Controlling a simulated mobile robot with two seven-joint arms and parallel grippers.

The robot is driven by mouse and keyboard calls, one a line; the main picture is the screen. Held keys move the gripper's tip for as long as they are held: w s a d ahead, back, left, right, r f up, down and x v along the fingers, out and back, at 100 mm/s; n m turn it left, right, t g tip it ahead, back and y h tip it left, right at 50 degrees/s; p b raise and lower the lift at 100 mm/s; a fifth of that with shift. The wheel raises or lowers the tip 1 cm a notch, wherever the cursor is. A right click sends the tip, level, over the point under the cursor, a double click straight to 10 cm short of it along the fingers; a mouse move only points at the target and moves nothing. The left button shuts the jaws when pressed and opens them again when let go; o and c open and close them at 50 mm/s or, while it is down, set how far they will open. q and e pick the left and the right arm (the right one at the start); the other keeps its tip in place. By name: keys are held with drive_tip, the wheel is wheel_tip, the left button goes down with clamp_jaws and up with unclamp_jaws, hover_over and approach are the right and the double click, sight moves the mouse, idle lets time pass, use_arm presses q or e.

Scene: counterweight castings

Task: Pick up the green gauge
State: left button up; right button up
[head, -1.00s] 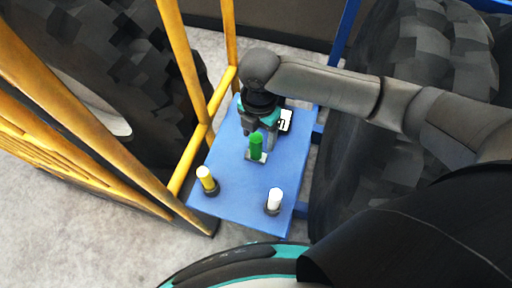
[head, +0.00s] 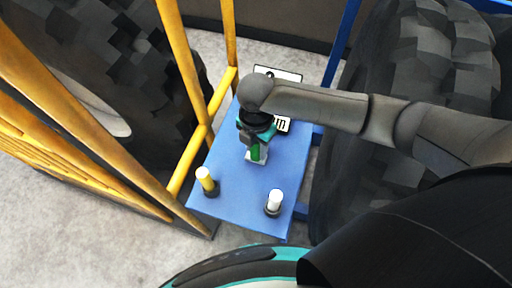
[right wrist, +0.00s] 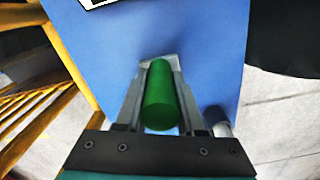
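The green gauge (head: 255,153) is a short green cylinder standing upright on a pale square base on the blue table. My right gripper (head: 254,147) is over it from above and hides its upper part in the head view. In the right wrist view the green gauge (right wrist: 160,97) stands between the two fingers of my right gripper (right wrist: 161,80), one finger on each side. The fingers look open and close beside it; firm contact does not show. My left gripper is not in view.
The blue table (head: 232,195) also bears a yellow cylinder (head: 205,179) at front left and a white cylinder (head: 274,200) at front right, each in a dark holder. Yellow rails (head: 190,165) and large tyres (head: 405,70) flank the table.

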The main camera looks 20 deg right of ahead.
clamp_jaws()
drive_tip(key=shift+r, duration=0.1)
